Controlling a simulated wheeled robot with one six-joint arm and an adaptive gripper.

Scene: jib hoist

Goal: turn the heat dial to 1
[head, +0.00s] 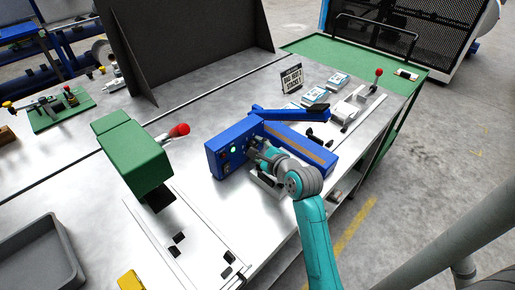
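A blue machine (318,148) with a long raised blue arm stands on the metal bench in the middle of the head view. Its blue front panel (217,160) faces left and carries small dark and light controls. I cannot tell which of them is the heat dial, and no numbers can be read. My gripper (254,151) is at the right part of this panel, close to it or touching it. My gripper and wrist hide part of the panel. The fingers are too small and too covered to show whether they are open or shut on anything.
A green machine (133,160) with a red-knobbed lever (180,130) stands left of the blue machine. A grey tray (38,255) lies at lower left. A sign (291,78) and small boxes (315,95) stand behind. Bare bench lies between the two machines.

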